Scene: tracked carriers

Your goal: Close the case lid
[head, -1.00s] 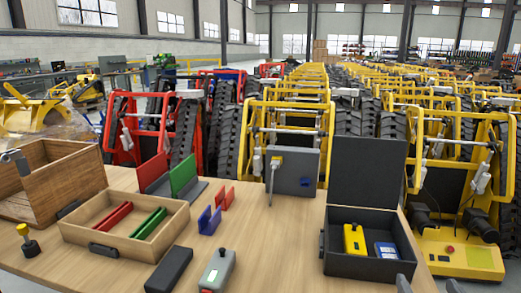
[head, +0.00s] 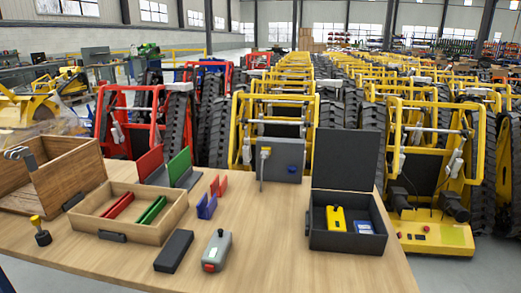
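The black case (head: 317,236) stands on the right part of the table. Its lid (head: 347,160) is up, standing nearly upright at the back edge, so the case is open. Inside lie a yellow device (head: 335,219) and a smaller blue and white item (head: 364,227). Neither of my grippers shows in the head view now, so I cannot see whether they are open or shut.
On the wooden table (head: 265,250) are a dark block (head: 174,251), a grey box with a red end (head: 217,250), a shallow wooden tray (head: 165,232) holding red and green bars, and a wooden box (head: 70,170). Yellow tracked carriers stand behind the table.

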